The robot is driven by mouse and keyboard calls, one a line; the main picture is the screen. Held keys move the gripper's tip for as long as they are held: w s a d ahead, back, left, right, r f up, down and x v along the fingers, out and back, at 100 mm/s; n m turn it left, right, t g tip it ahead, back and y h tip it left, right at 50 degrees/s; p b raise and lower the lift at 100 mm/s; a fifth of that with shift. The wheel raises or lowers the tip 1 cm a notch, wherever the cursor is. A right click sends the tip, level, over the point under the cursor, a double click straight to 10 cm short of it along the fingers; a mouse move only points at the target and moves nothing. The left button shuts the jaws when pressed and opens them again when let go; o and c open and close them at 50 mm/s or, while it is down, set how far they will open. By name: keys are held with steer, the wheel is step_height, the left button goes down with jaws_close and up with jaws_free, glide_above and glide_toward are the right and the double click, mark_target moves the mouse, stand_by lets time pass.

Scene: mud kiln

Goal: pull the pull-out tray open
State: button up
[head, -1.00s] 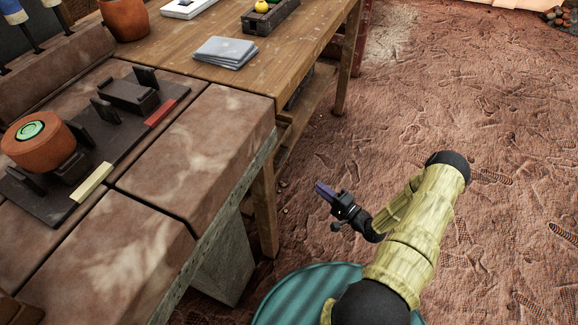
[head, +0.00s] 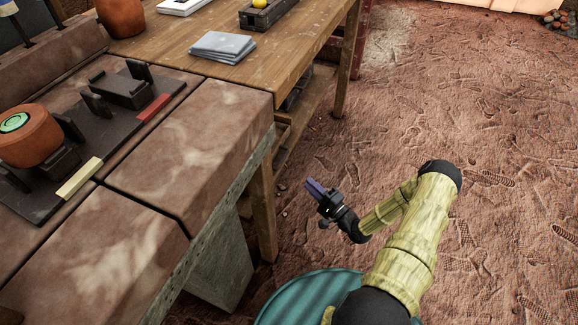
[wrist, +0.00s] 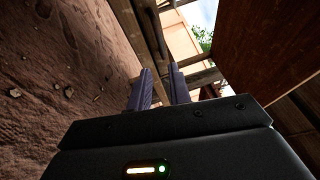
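My gripper (head: 313,187) is in the air to the right of the wooden table's near leg, above the dirt floor. Its two purple fingers also show in the wrist view (wrist: 160,90), apart with nothing between them. I cannot clearly make out the pull-out tray in either view. The space under the wooden table (head: 285,72) is mostly hidden by its top; a lower rail and a dark grey shape show there, too small to identify. My gripper is apart from the table.
A brown stone bench (head: 195,150) with a dark rack (head: 45,195) and an orange pot (head: 28,138) stands at left. Grey sheets (head: 222,47) lie on the wooden table. The floor (head: 480,120) at right is open. Wooden beams (wrist: 140,30) show beyond the fingers in the wrist view.

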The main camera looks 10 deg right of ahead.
steer(key=b+x, duration=0.4)
steer(key=x, duration=0.7)
steer(key=shift+w+a, duration=0.2)
steer(key=shift+w, duration=0.15)
jaws_close()
